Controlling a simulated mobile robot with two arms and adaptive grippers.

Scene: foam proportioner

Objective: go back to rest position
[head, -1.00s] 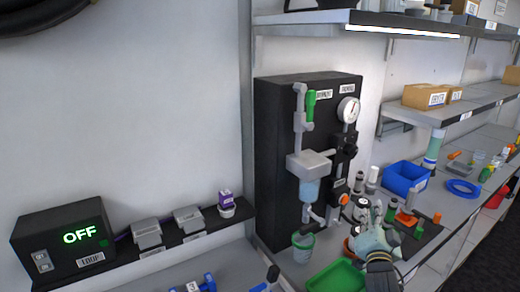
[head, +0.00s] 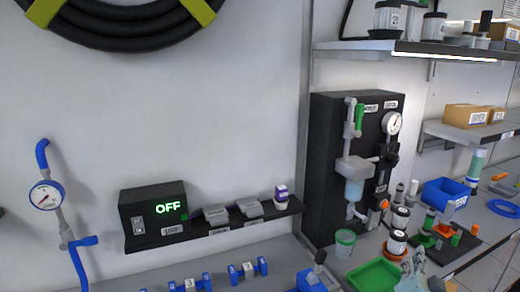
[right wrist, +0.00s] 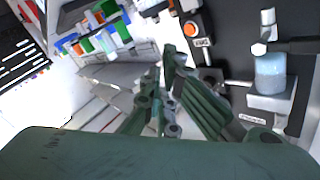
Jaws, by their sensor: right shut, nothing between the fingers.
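My right gripper (head: 412,268) shows at the bottom edge of the head view, just right of the green tray (head: 372,279). It is shut and holds nothing. In the right wrist view its dark green fingers (right wrist: 163,72) point away from the camera, with the black panel behind them on the right. The black foam proportioner panel (head: 324,170) stands against the wall, with a gauge (head: 391,123), a green-handled valve (head: 358,117) and a clear bluish bowl (head: 354,190). My left gripper is not in view.
Several small bottles (head: 397,240) stand beside my right gripper, near a blue bin (head: 446,193). A green cup (head: 345,243) is by the panel's foot. A control box (head: 153,211) reading OFF sits on a wall shelf. Another shelf (head: 420,48) hangs above the panel.

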